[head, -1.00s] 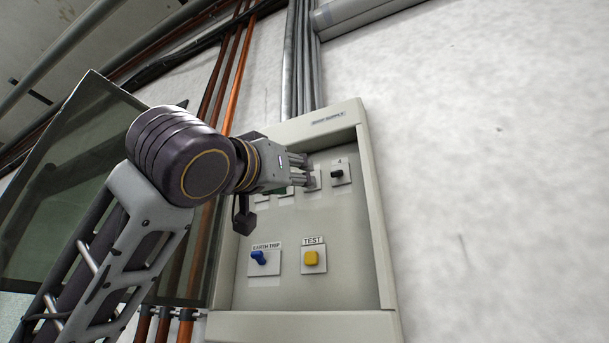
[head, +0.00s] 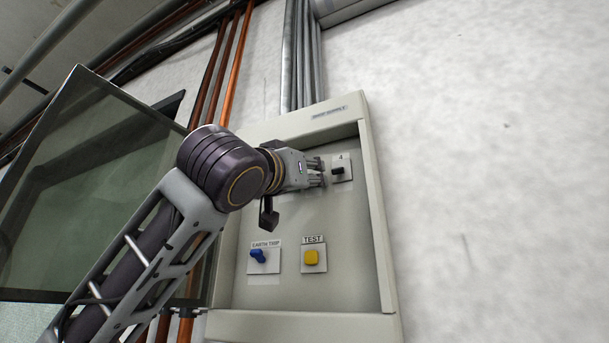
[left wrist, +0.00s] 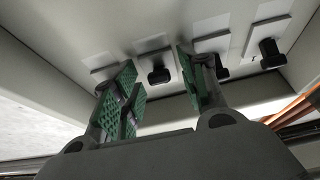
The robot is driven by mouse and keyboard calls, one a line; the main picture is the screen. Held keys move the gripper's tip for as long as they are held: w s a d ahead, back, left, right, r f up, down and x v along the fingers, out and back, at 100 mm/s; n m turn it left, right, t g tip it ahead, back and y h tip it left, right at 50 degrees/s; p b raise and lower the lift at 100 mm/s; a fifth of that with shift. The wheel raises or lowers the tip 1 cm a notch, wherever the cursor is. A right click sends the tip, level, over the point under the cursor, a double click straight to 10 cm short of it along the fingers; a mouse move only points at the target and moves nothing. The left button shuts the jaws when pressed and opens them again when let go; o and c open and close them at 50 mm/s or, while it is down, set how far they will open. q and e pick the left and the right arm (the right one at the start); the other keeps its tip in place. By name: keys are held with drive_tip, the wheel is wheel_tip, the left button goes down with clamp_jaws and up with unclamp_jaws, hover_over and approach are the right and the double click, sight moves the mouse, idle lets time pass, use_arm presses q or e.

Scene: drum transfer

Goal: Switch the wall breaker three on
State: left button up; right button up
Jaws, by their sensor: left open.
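The open breaker panel (head: 375,215) is on the wall. My left gripper (head: 318,172) is open inside it, at the upper row of breakers. In the left wrist view the left gripper's green-padded fingers (left wrist: 160,92) stand apart, with a black switch (left wrist: 159,75), which by its place in the row is breaker three, seen between them. I cannot tell whether they touch it. In the head view, my gripper hides breaker three. The breaker labelled 4 (head: 338,171) shows just right of the fingertips. My right gripper is not in view.
Two more black switches (left wrist: 221,68) (left wrist: 270,52) show to the right in the left wrist view. Below the row are a blue earth trip switch (head: 258,256) and a yellow test button (head: 311,257). The panel's glazed door (head: 85,190) hangs open at left.

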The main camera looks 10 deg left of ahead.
use_arm(q)
clamp_jaws()
drive_tip(key=shift+s+r+g, duration=0.1)
drive_tip(key=shift+r+g, duration=0.05)
drive_tip(key=shift+g, duration=0.15)
drive_tip(key=shift+s+r+g+y, duration=0.1)
drive_tip(key=shift+r+g+y, duration=0.25)
drive_tip(key=shift+g, duration=0.55)
drive_tip(key=shift+r+g+y, duration=0.25)
drive_tip(key=shift+g+y, duration=0.05)
drive_tip(key=shift+g, duration=0.6)
drive_tip(key=shift+s+r+g+y, duration=0.1)
drive_tip(key=shift+r+g+y, duration=0.25)
drive_tip(key=shift+g, duration=0.55)
drive_tip(key=shift+w+r+g, duration=0.1)
drive_tip(key=shift+g, duration=0.3)
unclamp_jaws()
